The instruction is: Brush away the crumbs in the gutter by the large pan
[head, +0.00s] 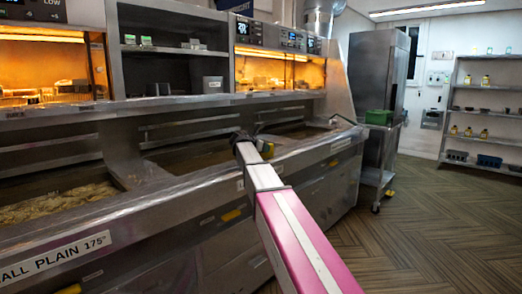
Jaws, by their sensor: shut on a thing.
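My arm reaches from the bottom of the head view to the range, and my gripper (250,140) is at its far end, over the front edge near the middle pan (200,157). The gripper is small and partly hidden by my arm. Another pan (300,132) lies to the right, and a left pan (60,204) holds pale frying food. I cannot tell which pan is the large one. The gutter and any crumbs are too small or hidden to make out.
A label (60,260) reading "ALL PLAIN 175°" is on the range front (150,225). Lit warming cabinets (270,70) stand behind the pans. A trolley with a green box (378,117) stands at the right end. The floor (430,235) at the right is clear.

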